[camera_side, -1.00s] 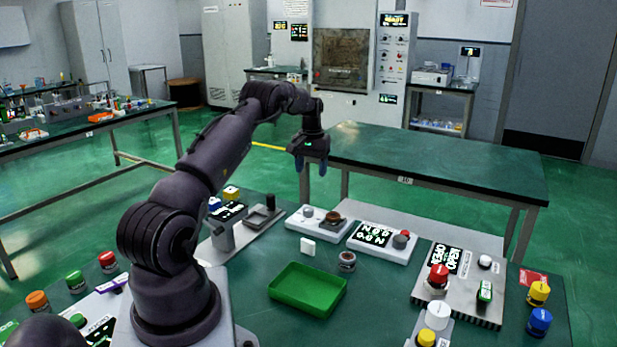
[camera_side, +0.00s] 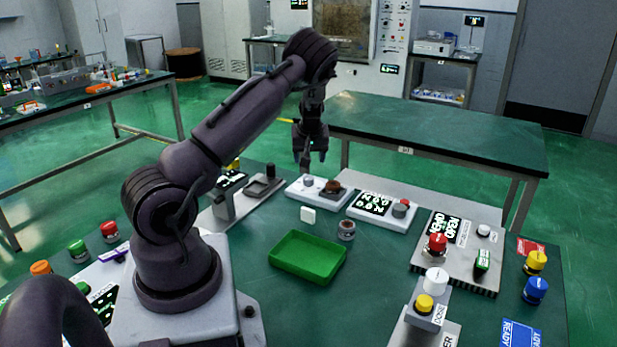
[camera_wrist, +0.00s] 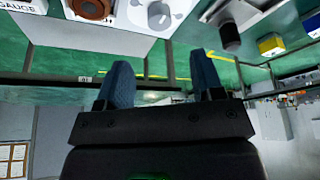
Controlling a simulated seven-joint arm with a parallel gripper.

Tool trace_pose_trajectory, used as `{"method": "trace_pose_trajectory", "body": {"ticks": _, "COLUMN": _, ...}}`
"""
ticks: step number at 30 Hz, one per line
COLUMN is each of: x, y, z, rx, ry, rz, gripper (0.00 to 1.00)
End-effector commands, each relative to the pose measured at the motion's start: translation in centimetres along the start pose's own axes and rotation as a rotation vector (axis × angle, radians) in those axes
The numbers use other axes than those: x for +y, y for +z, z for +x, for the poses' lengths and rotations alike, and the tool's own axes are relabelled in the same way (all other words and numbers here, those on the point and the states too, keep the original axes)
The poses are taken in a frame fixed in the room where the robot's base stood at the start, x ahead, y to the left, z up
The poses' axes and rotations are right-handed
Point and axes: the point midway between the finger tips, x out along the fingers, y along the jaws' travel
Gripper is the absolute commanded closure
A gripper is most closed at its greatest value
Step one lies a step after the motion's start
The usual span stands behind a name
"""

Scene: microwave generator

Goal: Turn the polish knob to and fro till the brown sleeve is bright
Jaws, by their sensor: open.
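The brown sleeve (camera_side: 333,187) sits at the right end of a small white unit (camera_side: 295,191) in the side view. A grey knob (camera_side: 308,182), which I take as the polish knob, stands on the same unit to its left. In the wrist view the knob (camera_wrist: 158,15) is at the top on a pale dial, and the brown ring-shaped sleeve (camera_wrist: 92,8) is partly cut off by the top edge. My gripper (camera_side: 312,161) hangs above the unit, apart from it, fingers pointing down. Its two blue fingers (camera_wrist: 162,72) are spread and empty.
A display box (camera_side: 382,210) with a grey and a red knob stands just right. A white block (camera_side: 308,215), a small jar (camera_side: 346,229) and an empty green tray (camera_side: 307,257) lie in front. A stand with a dark holder (camera_side: 263,187) is on the left.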

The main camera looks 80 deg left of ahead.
Motion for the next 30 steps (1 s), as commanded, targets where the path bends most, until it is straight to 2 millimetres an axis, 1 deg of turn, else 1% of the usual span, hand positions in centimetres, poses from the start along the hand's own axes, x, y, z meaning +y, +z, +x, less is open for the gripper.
{"method": "trace_pose_trajectory", "body": {"ticks": 1, "x": -0.1, "y": 0.0, "z": 1.3, "rx": -0.002, "ry": -0.004, "rz": -0.001, "gripper": 0.39}}
{"method": "trace_pose_trajectory", "body": {"ticks": 6, "x": -0.1, "y": 0.1, "z": 4.9, "rx": -0.002, "ry": -0.002, "rz": 0.001, "gripper": 0.39}}
{"method": "trace_pose_trajectory", "body": {"ticks": 9, "x": -0.1, "y": 0.0, "z": 6.7, "rx": -0.002, "ry": -0.002, "rz": 0.001, "gripper": 0.39}}
{"method": "trace_pose_trajectory", "body": {"ticks": 12, "x": 0.0, "y": 0.0, "z": 8.1, "rx": -0.001, "ry": -0.002, "rz": 0.003, "gripper": 0.39}}
{"method": "trace_pose_trajectory", "body": {"ticks": 15, "x": -0.1, "y": 0.0, "z": 9.0, "rx": -0.001, "ry": -0.001, "rz": 0.001, "gripper": 0.39}}
{"method": "trace_pose_trajectory", "body": {"ticks": 18, "x": 0.0, "y": 0.0, "z": 9.5, "rx": -0.001, "ry": 0.000, "rz": 0.002, "gripper": 0.39}}
{"method": "trace_pose_trajectory", "body": {"ticks": 26, "x": 0.0, "y": 0.0, "z": 9.6, "rx": -0.001, "ry": 0.001, "rz": 0.001, "gripper": 0.39}}
{"method": "trace_pose_trajectory", "body": {"ticks": 27, "x": 0.0, "y": 0.0, "z": 9.6, "rx": -0.001, "ry": 0.001, "rz": 0.001, "gripper": 0.41}}
{"method": "trace_pose_trajectory", "body": {"ticks": 29, "x": 0.0, "y": 0.0, "z": 9.6, "rx": -0.001, "ry": 0.001, "rz": 0.001, "gripper": 0.55}}
{"method": "trace_pose_trajectory", "body": {"ticks": 30, "x": 0.0, "y": 0.0, "z": 9.6, "rx": -0.001, "ry": 0.001, "rz": 0.001, "gripper": 0.64}}
